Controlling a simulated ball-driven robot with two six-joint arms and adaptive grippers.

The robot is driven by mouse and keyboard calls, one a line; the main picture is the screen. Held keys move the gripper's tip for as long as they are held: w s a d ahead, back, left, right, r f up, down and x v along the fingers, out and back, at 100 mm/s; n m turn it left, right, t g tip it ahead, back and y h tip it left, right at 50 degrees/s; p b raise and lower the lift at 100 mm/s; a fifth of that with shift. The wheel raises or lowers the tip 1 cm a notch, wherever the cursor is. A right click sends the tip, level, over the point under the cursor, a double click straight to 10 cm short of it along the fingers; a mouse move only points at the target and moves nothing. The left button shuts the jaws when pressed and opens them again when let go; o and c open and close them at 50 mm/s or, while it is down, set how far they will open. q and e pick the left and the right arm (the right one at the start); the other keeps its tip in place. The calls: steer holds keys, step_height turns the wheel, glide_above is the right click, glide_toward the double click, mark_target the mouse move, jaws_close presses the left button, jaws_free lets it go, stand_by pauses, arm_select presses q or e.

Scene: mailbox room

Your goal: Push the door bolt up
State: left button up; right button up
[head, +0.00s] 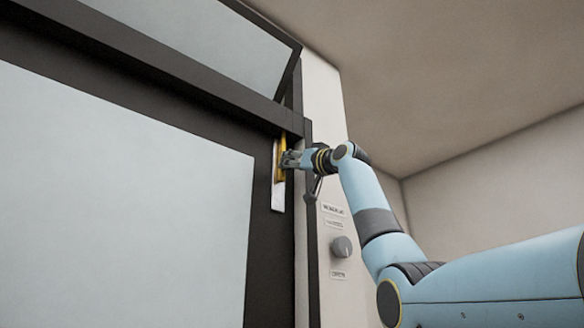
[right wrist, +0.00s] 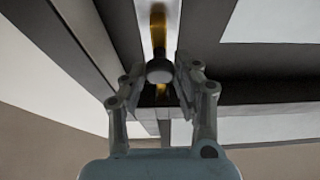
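The door bolt is a yellow rod (head: 282,147) on a pale upright plate (head: 277,196), fixed to the dark edge of the door below the crossbar. In the right wrist view the yellow rod (right wrist: 158,30) carries a dark round knob (right wrist: 159,70). My right gripper (head: 286,159) is at the bolt, and its fingers hide part of the rod in the head view. In the right wrist view the fingers (right wrist: 160,82) stand apart on either side of the knob, with small gaps showing. My left gripper is not in view.
The door has a large pale panel (head: 110,200) in a dark frame, with a tilted pale pane (head: 200,40) above. A dark handle (head: 315,187) is close below my right wrist. A grey round knob (head: 342,246) and small labels are on the wall strip.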

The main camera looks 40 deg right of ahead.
steer(key=o, duration=0.4)
steer(key=shift+w, duration=0.1)
steer(key=shift+c, duration=0.2)
steer(key=shift+f, duration=0.1)
steer(key=v, duration=1.2)
